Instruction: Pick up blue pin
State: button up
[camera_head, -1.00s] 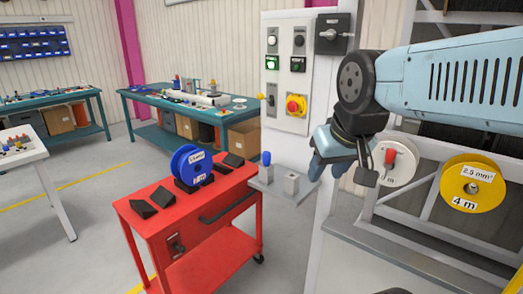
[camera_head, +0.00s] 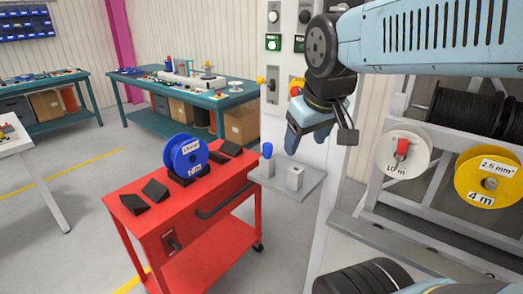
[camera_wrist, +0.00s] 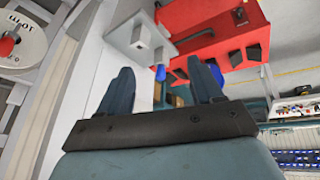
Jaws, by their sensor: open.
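The blue pin (camera_head: 267,150) stands upright on the left part of a small grey shelf (camera_head: 278,183) fixed to the white post. A grey block (camera_head: 295,178) with a hole in its top is beside it on the right. My gripper (camera_head: 305,140) appears in the head view above and to the right of the pin, with its fingers pointing down. It is open and holds nothing. In the wrist view the blue pin (camera_wrist: 160,73) shows between the two spread fingers, beyond them and apart from them. Its lower end is hidden in its holder.
A red cart (camera_head: 185,200) with a blue reel (camera_head: 186,155) and black wedges stands left of the shelf. A control panel (camera_head: 285,75) is above it. A rack with a white reel (camera_head: 408,150) and a yellow reel (camera_head: 488,178) is at right.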

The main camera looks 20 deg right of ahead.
jog(key=w+a+n+g+h, duration=0.1)
jog(key=w+n+g+h, duration=0.1)
jog(key=w+n, duration=0.9)
jog(key=n+h, duration=0.1)
jog(key=n, duration=1.1)
send_near(267, 144)
jog(key=x, duration=0.5)
jog(key=shift+f, duration=0.45)
jog(key=shift+x, duration=2.6)
jog(key=shift+w+d+r, duration=0.1)
jog(key=shift+w+r, duration=0.05)
jog(key=shift+c, duration=0.3)
jog(key=c, duration=1.1)
jog(key=shift+o, duration=0.2)
notch_tip(267, 144, up, 10)
